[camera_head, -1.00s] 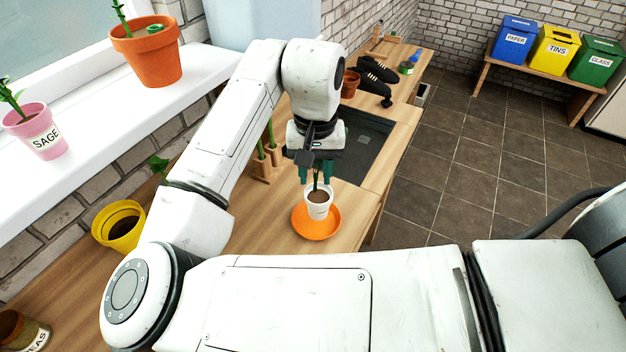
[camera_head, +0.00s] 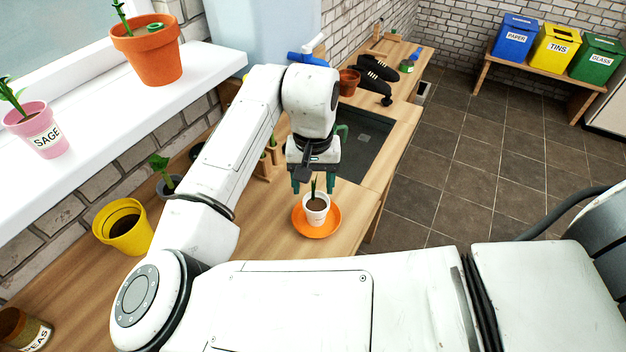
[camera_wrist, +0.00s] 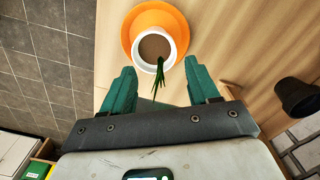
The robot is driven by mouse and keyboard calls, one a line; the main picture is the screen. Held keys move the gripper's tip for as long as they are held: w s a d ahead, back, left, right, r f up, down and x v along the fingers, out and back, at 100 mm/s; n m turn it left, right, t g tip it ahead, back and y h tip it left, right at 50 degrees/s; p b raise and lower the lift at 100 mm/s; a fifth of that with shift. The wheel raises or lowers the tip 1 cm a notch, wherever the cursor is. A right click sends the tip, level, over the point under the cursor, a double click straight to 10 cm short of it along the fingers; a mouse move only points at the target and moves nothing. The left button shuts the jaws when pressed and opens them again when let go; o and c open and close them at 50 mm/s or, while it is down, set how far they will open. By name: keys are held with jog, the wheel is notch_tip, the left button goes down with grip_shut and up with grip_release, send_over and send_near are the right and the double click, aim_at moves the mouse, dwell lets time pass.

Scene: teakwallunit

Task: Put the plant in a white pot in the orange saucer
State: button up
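The white pot (camera_head: 316,215) with a small green plant (camera_head: 314,188) stands in the orange saucer (camera_head: 334,222) on the wooden worktop. The wrist view shows the white pot (camera_wrist: 170,62) inside the orange saucer (camera_wrist: 181,22), with brown soil and green leaves pointing toward my gripper. My gripper (camera_head: 313,187) is just above and behind the pot in the head view. Its green fingers are spread apart, and in the wrist view my gripper (camera_wrist: 160,68) is open with nothing between the fingers except leaf tips. The pot looks upright, clear of the fingers.
A yellow pot (camera_head: 125,232) and a grey potted plant (camera_head: 165,178) stand left on the worktop. A dark sink (camera_head: 365,145) lies behind my gripper. A terracotta pot (camera_head: 349,82) and black gloves (camera_head: 378,70) are farther back. The worktop's right edge is near the saucer.

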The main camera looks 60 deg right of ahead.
notch_tip(320, 180, up, 12)
jog(key=shift+r, duration=0.15)
dwell(0.6)
